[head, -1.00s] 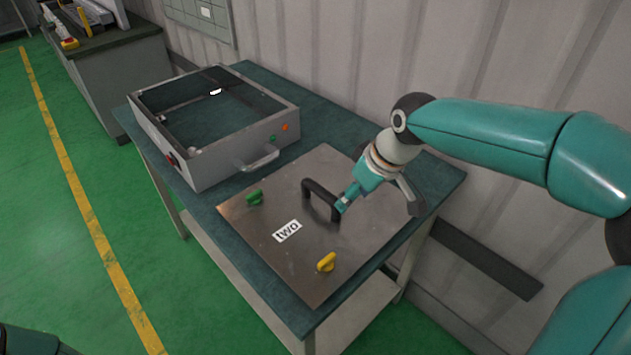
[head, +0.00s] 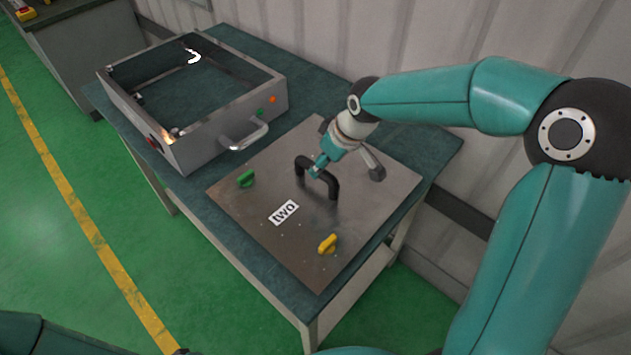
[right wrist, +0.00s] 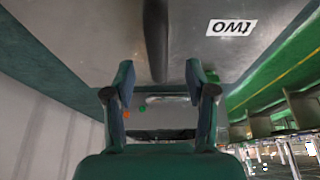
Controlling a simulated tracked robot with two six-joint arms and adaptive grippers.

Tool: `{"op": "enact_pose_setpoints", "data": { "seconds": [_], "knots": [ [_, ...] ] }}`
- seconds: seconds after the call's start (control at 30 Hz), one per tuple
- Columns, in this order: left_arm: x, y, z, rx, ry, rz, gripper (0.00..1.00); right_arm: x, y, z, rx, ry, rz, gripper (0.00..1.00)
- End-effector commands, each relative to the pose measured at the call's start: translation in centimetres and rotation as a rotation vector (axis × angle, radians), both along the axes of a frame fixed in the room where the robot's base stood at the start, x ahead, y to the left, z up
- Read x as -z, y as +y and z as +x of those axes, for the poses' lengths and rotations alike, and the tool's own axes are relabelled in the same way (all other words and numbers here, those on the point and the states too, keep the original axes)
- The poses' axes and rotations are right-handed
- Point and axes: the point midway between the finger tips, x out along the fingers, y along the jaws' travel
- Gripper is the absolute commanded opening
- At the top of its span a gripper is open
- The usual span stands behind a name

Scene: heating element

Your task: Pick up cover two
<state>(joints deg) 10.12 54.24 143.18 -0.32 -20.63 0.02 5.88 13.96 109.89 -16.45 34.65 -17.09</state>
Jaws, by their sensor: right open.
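Cover two is a flat square metal plate (head: 240,215) lying on the table, marked "two" (head: 283,212). It has a black arched handle (head: 333,188), a green knob (head: 246,178) and a yellow knob (head: 328,244). My right gripper (head: 318,166) is open at the handle, near the middle of its bar. In the right wrist view the dark handle (right wrist: 156,40) lines up with the gap between the open fingers (right wrist: 160,78), and the label (right wrist: 232,27) is beside it. Contact with the handle cannot be told. My left gripper is out of view.
An open-topped metal box (head: 215,145) with a front handle stands on the table (head: 395,135), left of the cover. A corrugated wall (head: 300,30) runs behind the table. Another workbench (head: 70,50) stands at the upper left.

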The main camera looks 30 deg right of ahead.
Motion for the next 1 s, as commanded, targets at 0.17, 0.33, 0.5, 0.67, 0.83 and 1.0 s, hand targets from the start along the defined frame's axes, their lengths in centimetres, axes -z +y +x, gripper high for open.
{"op": "enact_pose_setpoints", "data": {
  "seconds": [0.17, 0.33, 0.5, 0.67, 0.83, 1.0],
  "knots": [
    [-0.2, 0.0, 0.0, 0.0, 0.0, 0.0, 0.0, 0.8, 0.1, 0.4, 0.001, 0.0, 0.001, 0.56],
    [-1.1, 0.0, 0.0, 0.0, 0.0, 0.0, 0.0, 2.2, 0.3, 1.6, 0.001, 0.005, 0.001, 0.56],
    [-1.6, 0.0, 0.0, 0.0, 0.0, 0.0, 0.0, 4.2, 0.6, 2.7, 0.001, 0.003, 0.001, 0.56],
    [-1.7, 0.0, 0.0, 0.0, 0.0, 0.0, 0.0, 5.0, 0.7, 3.0, 0.003, 0.0, 0.001, 0.56],
    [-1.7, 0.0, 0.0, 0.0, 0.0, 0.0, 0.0, 5.0, 0.7, 3.0, 0.003, -0.001, 0.001, 0.56],
    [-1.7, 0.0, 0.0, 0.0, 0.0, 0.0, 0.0, 5.0, 0.7, 3.0, 0.002, -0.001, 0.001, 0.29]
  ]
}}
